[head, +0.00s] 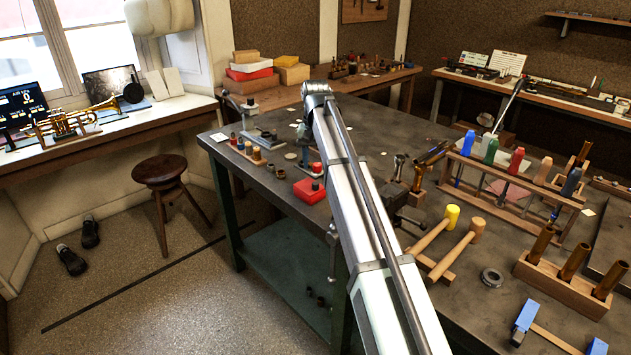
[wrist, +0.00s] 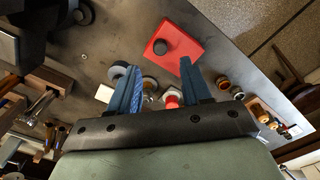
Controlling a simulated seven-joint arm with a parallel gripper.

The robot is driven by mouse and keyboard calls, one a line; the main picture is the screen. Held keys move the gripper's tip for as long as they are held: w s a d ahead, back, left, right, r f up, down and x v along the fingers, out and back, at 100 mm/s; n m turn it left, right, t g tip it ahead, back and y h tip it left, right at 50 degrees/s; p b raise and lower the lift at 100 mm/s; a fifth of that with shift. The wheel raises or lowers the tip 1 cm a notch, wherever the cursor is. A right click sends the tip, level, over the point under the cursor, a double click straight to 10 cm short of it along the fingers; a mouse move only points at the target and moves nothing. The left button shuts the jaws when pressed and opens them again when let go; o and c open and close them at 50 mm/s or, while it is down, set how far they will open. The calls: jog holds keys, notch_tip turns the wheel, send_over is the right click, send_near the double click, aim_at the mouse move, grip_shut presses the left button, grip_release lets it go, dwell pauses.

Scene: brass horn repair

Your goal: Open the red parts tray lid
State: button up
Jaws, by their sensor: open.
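The red parts tray (head: 310,190) sits on the dark bench left of my arm in the head view, a low red box with a dark round knob on top. In the wrist view the red tray (wrist: 188,34) lies just beyond my fingertips, with its dark knob (wrist: 164,47) near its left side. Its red top looks flat and closed. My gripper (wrist: 158,64) has two blue fingers spread wide with nothing held between them. The fingers are apart from the knob. In the head view I cannot clearly make out the fingers near my arm.
Small bottles and jars on a wooden rack (head: 250,151) stand left of the tray. Two mallets (head: 456,254) and a bottle rack (head: 515,176) are right of my arm. In the wrist view, small round parts (wrist: 171,98) lie between and beside the fingers.

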aim_at(316, 183)
notch_tip(316, 183, down, 7)
jog(key=shift+f, duration=0.2)
dwell(0.4)
grip_shut()
dwell(0.5)
